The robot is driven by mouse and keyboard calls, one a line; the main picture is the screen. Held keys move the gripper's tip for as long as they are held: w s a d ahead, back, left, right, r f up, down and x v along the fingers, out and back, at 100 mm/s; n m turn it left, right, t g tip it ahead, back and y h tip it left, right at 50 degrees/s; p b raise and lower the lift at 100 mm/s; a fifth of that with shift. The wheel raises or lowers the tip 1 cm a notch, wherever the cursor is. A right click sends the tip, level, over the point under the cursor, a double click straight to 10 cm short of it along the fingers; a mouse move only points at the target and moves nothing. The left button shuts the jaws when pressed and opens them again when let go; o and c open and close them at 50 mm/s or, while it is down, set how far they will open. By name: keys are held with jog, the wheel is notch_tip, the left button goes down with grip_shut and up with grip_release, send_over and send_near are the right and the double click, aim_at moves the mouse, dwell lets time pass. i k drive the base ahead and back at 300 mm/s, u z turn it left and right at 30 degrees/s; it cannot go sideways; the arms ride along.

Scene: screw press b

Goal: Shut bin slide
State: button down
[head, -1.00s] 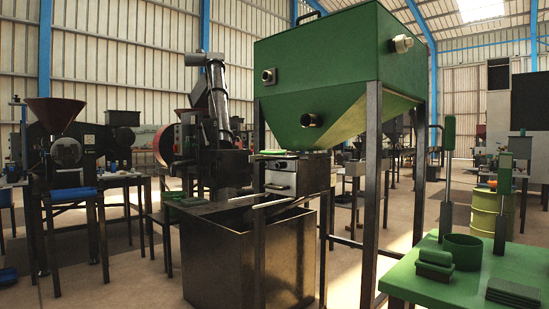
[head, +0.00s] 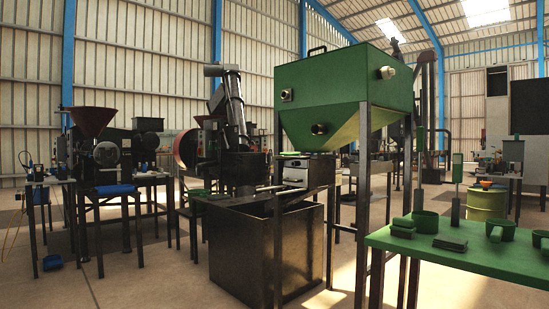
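A green hopper bin (head: 345,85) stands on dark metal legs right of centre in the head view. A narrow green plate edge shows under its outlet, above a grey metal box with a handle (head: 295,175). This plate may be the bin slide (head: 290,154), but it is too small to tell how far it is open. A pale bar (head: 272,187) juts out to the left below it. My gripper is not in the view.
A dark open-topped metal tank (head: 250,250) stands on the floor below the bin. A green table (head: 480,255) with pots and blocks fills the lower right. A machine with a brown funnel (head: 93,120) stands at left.

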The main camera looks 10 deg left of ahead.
aim_at(299, 154)
jog(key=u, duration=0.65)
jog(key=i, duration=1.2)
jog(key=z, duration=0.2)
